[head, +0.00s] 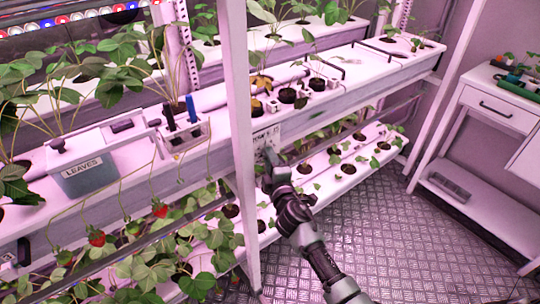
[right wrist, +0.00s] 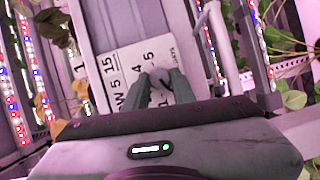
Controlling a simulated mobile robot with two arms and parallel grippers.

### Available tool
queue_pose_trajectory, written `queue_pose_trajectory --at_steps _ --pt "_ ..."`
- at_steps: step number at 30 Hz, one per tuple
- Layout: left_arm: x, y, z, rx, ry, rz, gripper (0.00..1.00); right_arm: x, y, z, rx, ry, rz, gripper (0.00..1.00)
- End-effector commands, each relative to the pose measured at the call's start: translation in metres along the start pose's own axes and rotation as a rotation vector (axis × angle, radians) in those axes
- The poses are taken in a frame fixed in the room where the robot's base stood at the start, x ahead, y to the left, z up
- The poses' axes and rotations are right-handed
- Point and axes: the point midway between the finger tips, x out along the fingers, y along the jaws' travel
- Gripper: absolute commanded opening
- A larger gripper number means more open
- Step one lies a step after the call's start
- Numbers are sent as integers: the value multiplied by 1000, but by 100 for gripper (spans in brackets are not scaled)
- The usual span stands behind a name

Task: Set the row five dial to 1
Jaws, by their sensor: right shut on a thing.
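The row five dial plate (head: 266,134) is a small white label panel on the front of the rack, beside the upright post. In the right wrist view the white plate (right wrist: 128,66) shows turned sideways, with printed marks including "W 5", "15", "4" and "5". My right gripper (head: 268,158) reaches up to the plate from below. In the right wrist view its two grey fingers (right wrist: 160,88) are closed together over the plate, on the dial's knob. My left gripper is not in view.
A white rack post (head: 240,130) stands just left of my right gripper. A grey bin marked LEAVES (head: 90,180) sits on the shelf at left. Lower planting trays (head: 335,180) lie behind my arm. The metal floor (head: 400,240) to the right is clear, before a white cabinet (head: 497,105).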

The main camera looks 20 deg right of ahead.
Motion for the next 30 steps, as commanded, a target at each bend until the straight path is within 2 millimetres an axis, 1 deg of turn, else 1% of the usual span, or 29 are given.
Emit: queue_pose_trajectory --at_steps 1,3,9,15,21,30 --pt "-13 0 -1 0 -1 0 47 -1 6 -1 33 -1 -16 0" --pt "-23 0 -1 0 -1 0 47 -1 8 -1 83 -1 -37 0" --pt "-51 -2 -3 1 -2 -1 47 -1 9 0 232 -1 -100 0" --pt "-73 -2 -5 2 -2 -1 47 0 9 1 364 -1 -153 0" --pt "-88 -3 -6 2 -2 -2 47 0 8 1 459 -1 -192 0" --pt "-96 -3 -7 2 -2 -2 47 0 5 1 520 0 -217 0"
